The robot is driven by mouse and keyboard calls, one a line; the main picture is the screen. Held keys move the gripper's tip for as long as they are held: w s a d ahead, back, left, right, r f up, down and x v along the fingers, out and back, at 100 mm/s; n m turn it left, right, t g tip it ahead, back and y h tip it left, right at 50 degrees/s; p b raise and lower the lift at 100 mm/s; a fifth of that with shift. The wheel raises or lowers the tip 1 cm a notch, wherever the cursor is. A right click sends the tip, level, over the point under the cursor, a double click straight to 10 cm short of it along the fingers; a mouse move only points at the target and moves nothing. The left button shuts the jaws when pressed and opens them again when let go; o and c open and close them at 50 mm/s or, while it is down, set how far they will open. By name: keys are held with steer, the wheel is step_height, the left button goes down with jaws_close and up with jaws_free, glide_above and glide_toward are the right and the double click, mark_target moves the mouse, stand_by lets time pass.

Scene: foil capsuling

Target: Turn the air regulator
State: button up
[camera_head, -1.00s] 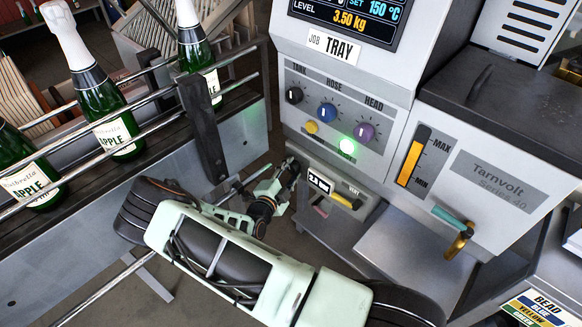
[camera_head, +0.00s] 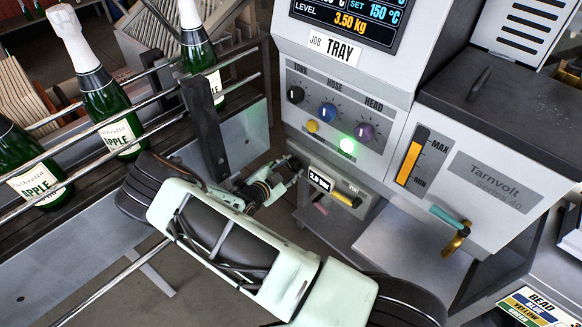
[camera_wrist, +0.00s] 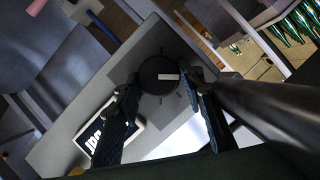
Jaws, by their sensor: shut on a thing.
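The air regulator is a round black knob (camera_wrist: 157,74) with a white pointer mark, on a grey panel in the wrist view. My gripper (camera_wrist: 162,86) has its two dark fingers on either side of the knob and is shut on it. In the head view my gripper (camera_head: 292,164) reaches the lower left side of the machine, and the knob itself is hidden there. A small pressure display (camera_head: 320,181) sits just right of my gripper; its digits are too small to read surely. In the wrist view, a display (camera_wrist: 93,148) shows partly behind the left finger.
Beside the display is a yellow vent lever (camera_head: 346,200). Above are the tank (camera_head: 295,95), hose (camera_head: 327,112) and head (camera_head: 364,131) knobs and a lit green lamp (camera_head: 347,146). Bottles (camera_head: 105,98) stand on the railed conveyor (camera_head: 235,125) at left, close to my arm.

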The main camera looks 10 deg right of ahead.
stand_by(0.3)
steer(key=o, duration=1.2)
steer(key=shift+c, duration=0.2)
steer(key=v, duration=1.2)
